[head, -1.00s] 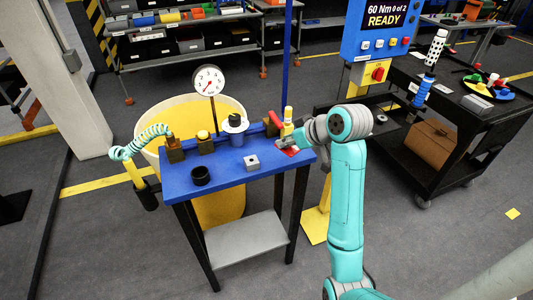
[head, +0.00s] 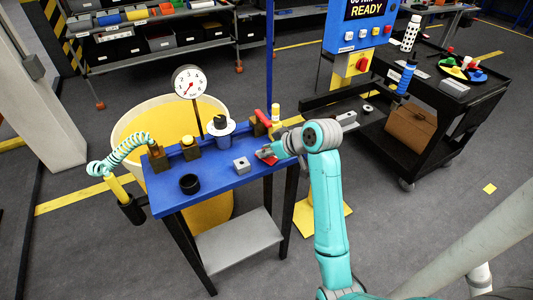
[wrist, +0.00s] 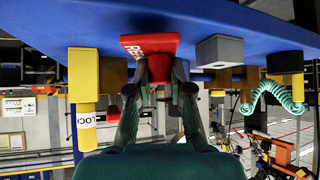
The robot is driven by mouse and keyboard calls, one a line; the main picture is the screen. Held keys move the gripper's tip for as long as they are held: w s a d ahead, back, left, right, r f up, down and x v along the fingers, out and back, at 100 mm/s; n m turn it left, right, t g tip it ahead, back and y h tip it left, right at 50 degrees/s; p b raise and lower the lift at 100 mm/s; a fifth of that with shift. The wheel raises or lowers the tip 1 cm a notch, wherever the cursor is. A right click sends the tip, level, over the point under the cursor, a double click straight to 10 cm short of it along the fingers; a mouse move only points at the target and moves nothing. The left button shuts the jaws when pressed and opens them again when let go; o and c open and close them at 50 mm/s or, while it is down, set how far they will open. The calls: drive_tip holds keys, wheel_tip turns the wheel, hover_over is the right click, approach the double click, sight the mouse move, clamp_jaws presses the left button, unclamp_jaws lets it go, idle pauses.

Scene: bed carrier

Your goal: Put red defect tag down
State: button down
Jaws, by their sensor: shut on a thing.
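The red defect tag (wrist: 150,44), with partly readable white lettering, is between the fingers of my gripper (wrist: 158,75) in the wrist view. That view is upside down, with the blue table top (wrist: 220,18) above. The tag lies at or just above the table; contact is unclear. In the head view my gripper (head: 275,151) is low over the right end of the blue table (head: 215,178), and a bit of the red tag (head: 264,154) shows at its tip. My gripper is shut on the tag and hides part of it.
A grey block (head: 241,165) and a black ring (head: 190,184) are left of the tag. A yellow-topped post (head: 275,112) and red lever (head: 262,118) stand close behind. A dial gauge (head: 188,82) rises at the back. A black cart (head: 430,125) is at right.

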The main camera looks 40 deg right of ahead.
drive_tip(key=shift+f, duration=0.65)
drive_tip(key=c, duration=1.1)
unclamp_jaws()
drive_tip(key=shift+f, duration=0.1)
drive_tip(key=shift+o, duration=0.2)
drive_tip(key=shift+s+r, duration=0.15)
drive_tip(key=shift+r, duration=0.15)
drive_tip(key=a+v, duration=0.1)
drive_tip(key=v, duration=1)
drive_tip(key=shift+s+d+r, duration=0.15)
drive_tip(key=shift+s+d, duration=0.1)
drive_tip(key=shift+d, duration=0.2)
